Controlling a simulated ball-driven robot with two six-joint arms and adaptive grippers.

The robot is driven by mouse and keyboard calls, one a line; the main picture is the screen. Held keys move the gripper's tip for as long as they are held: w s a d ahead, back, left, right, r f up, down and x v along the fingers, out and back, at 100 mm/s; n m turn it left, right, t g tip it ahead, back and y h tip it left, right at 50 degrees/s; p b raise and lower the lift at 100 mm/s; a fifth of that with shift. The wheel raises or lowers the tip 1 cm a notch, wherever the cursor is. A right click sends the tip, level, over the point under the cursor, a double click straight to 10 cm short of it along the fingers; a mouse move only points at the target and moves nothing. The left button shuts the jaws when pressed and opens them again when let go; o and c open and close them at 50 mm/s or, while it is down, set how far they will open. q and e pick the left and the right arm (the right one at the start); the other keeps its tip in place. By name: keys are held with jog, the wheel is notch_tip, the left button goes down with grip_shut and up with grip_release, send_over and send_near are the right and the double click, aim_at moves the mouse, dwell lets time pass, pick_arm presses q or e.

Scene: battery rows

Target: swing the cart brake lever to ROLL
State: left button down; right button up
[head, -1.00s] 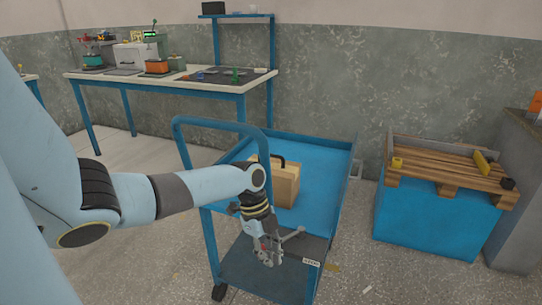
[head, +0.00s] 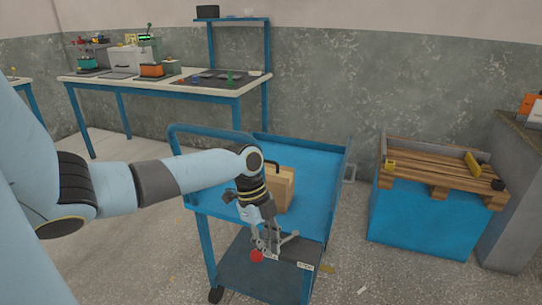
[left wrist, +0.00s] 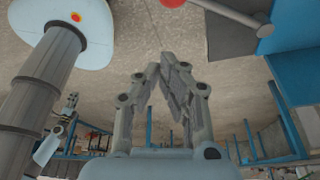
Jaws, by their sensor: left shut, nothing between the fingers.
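The brake lever is a grey rod with a red knob (head: 256,257), low on the front of the blue cart (head: 205,250). The knob shows just below and left of my left gripper (head: 268,246), and the rod slants up to the right behind the fingers. In the left wrist view the red knob (left wrist: 172,2) is cut by the top edge, and the rod (left wrist: 225,14) runs right to a dark plate. My left gripper (left wrist: 164,66) is shut and empty, with a visible gap to the knob there. A small white label (head: 305,266) sits right of the lever; its text is unclear.
A tan box (head: 285,190) with a dark handle stands on the cart's upper tray. The cart's push handle (head: 215,130) rises behind my left arm. A pallet (head: 440,170) on a blue base stands to the right, a workbench (head: 165,82) at the back left.

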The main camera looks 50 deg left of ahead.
pick_arm(q)
jog(key=shift+v, duration=1)
jog(key=shift+d, duration=0.1)
jog(key=s+d+f+n+y, duration=0.1)
jog(key=s+d+f+n, duration=0.2)
jog(key=s+f, duration=0.7)
jog(key=s+d+f+n+y, duration=0.2)
jog(key=s+d+f+n, duration=0.2)
jog(key=s+f+n, duration=0.3)
jog(key=s+d+f+n+y, duration=0.1)
jog(key=s+d+f+n, duration=0.2)
jog(key=s+f, duration=1)
jog(key=s+n, duration=0.2)
jog(key=s, duration=0.2)
jog(key=shift+d+f, duration=0.3)
jog(key=shift+d, duration=0.1)
jog(key=shift+s, duration=0.1)
